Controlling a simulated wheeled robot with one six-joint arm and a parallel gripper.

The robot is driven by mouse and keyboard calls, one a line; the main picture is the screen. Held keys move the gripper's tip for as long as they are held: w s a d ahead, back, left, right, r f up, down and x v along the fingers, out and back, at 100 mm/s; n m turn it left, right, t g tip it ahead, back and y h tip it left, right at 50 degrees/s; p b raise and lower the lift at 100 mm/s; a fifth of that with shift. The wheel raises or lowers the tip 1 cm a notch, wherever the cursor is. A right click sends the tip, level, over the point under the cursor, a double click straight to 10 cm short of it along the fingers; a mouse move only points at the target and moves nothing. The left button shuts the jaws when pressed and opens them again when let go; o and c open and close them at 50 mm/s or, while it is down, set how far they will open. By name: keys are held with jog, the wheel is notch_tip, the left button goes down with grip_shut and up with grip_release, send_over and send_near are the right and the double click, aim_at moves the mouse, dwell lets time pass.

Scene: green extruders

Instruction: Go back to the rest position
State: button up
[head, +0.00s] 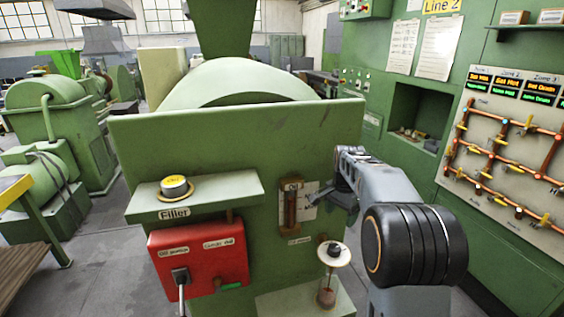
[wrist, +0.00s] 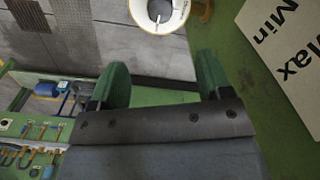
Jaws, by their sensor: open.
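My gripper (head: 316,204) is in front of the green machine's front panel (head: 240,145), beside the oil gauge (head: 291,203). In the wrist view my gripper (wrist: 162,76) has its two green fingers apart, with nothing between them. My grey arm reaches in from the lower right of the head view. In the wrist view a plate with the words Min and Max (wrist: 290,40) is at the upper right. I cannot tell whether the gripper touches the panel.
A red box (head: 198,258) with a lever and the Filler shelf (head: 215,195) are to the left. A pipe board (head: 510,150) is at the right.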

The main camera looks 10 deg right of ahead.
jog(key=s+a+n+t, duration=0.1)
jog(key=s+a+n, duration=0.2)
jog(key=s, duration=0.4)
jog(key=s+a+f+n+t, duration=0.1)
jog(key=s+a+n, duration=0.3)
jog(key=s, duration=0.3)
jog(key=s+a+f+n+t, duration=0.1)
jog(key=s+a+n, duration=0.3)
jog(key=s, duration=0.4)
jog(key=shift+n+t, duration=0.4)
jog(key=shift+n, duration=0.4)
